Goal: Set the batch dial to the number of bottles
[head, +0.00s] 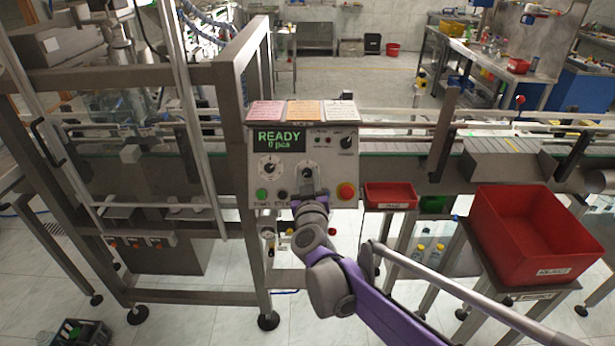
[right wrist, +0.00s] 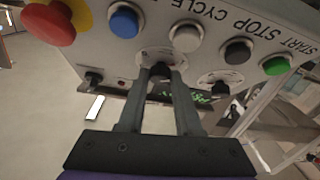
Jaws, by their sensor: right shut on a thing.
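The control panel (head: 325,163) stands in the middle of the head view. Its display (head: 280,139) reads READY and 0 pcs in green. A round dial with a white scale (head: 269,167) sits below the display; it also shows in the right wrist view (right wrist: 216,86). My right gripper (head: 308,181) reaches the panel from below. In the right wrist view its fingers (right wrist: 159,82) are shut on a dark middle knob (right wrist: 160,70), beside the white-scale dial. I cannot read the labels of either. My left gripper is not in view.
A red emergency button (head: 346,190) is right of the gripper; a green button (head: 262,194) is at the panel's lower left. A blue button (right wrist: 124,22) shows in the wrist view. Red bins (head: 391,195) and (head: 535,230) stand right. A steel post (head: 233,150) stands close left.

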